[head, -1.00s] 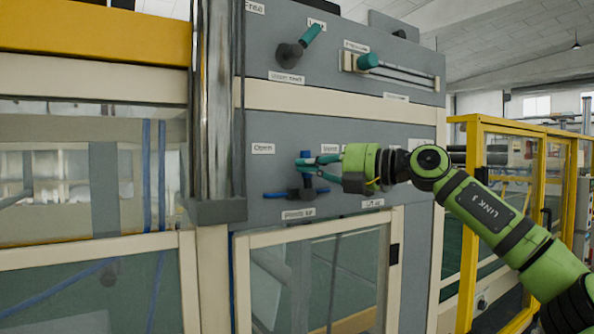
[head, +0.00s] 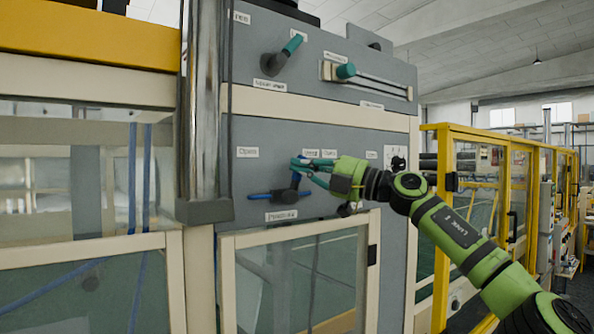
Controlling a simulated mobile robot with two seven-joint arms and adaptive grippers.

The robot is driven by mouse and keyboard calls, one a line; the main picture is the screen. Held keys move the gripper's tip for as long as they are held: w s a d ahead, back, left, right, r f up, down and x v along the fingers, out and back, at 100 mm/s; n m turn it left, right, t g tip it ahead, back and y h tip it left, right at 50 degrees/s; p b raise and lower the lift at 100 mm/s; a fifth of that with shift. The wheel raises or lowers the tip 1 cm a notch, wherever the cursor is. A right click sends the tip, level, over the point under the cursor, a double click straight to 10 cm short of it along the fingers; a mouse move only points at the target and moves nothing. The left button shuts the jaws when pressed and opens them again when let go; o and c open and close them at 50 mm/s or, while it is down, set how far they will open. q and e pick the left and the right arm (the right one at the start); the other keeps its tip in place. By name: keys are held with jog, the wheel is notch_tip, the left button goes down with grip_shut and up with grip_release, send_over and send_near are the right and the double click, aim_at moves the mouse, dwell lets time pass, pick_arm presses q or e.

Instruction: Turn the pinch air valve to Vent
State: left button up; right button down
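The pinch air valve is on the grey panel in the head view, above its small label. The "Open" label (head: 248,152) is to the left. Two small labels, hard to read, are above and right of the handle; the nearer one (head: 311,153) looks like Vent. My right gripper (head: 298,166) comes from the right, its teal fingers closed around the handle's upper end, which they partly hide. My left gripper is not in view.
Above are another valve with a teal lever (head: 291,46) and a slider with a teal knob (head: 345,71). A metal column (head: 201,110) stands left of the panel. A framed glass door (head: 300,280) is below. Yellow fencing (head: 437,230) stands right.

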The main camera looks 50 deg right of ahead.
jog(key=shift+s+d+f+m+t+h+b, duration=0.15)
jog(key=shift+d+m+t+h+b, duration=0.25)
jog(key=shift+m, duration=0.55)
jog(key=shift+s+d+f+m+t+h+b, duration=0.1)
jog(key=shift+d+f+m+t+h+b, duration=0.1)
jog(key=shift+d+m+t+b, duration=0.45)
jog(key=shift+a+r+m+g, duration=0.15)
jog(key=shift+m+g, duration=0.1)
jog(key=shift+m, duration=0.15)
